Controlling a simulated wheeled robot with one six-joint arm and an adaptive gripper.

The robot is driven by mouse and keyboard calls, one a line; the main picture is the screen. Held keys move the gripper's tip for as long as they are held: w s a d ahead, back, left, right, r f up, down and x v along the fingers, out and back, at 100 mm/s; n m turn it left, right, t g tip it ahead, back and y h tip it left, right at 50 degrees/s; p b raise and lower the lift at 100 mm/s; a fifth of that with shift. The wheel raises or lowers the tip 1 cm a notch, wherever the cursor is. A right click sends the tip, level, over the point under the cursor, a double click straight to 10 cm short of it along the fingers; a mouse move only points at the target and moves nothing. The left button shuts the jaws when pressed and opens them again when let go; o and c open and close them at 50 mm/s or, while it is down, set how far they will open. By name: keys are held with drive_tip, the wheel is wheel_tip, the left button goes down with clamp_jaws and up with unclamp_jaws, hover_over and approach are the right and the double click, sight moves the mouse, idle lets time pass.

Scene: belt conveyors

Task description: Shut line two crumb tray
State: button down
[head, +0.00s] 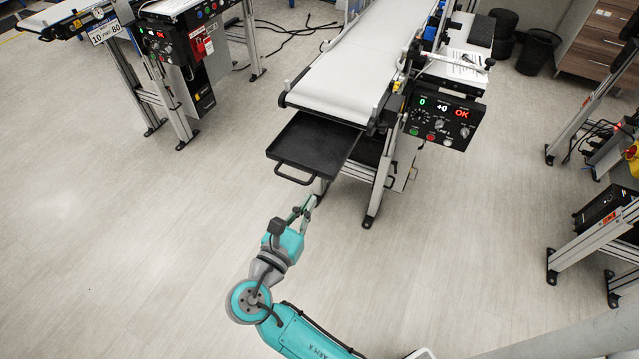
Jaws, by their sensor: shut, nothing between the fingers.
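A black crumb tray (311,146) is pulled out from under the front end of the middle belt conveyor (345,60), on its left side. Its front handle (293,175) faces me, at the lower left of the tray. My gripper (306,205) is shut and empty. In the picture it sits just below and right of the handle, near the tray's front right corner, apart from the handle. Whether my fingertips touch the tray's edge I cannot tell. The tray's rear part is hidden under the belt.
A control panel (440,118) reading "0", "+0" and "OK" hangs at the conveyor's right. A conveyor leg (379,185) stands right of my gripper. Other line equipment stands at the upper left and right edge. Black bins (537,50) stand at the back. The floor left of the tray is clear.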

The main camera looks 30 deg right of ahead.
sight(353, 132)
drive_tip(key=shift+x, duration=3.2)
drive_tip(key=x, duration=2)
drive_tip(key=shift+w+d, duration=0.2)
drive_tip(key=shift+d, duration=0.05)
drive_tip(key=shift+r, duration=0.1)
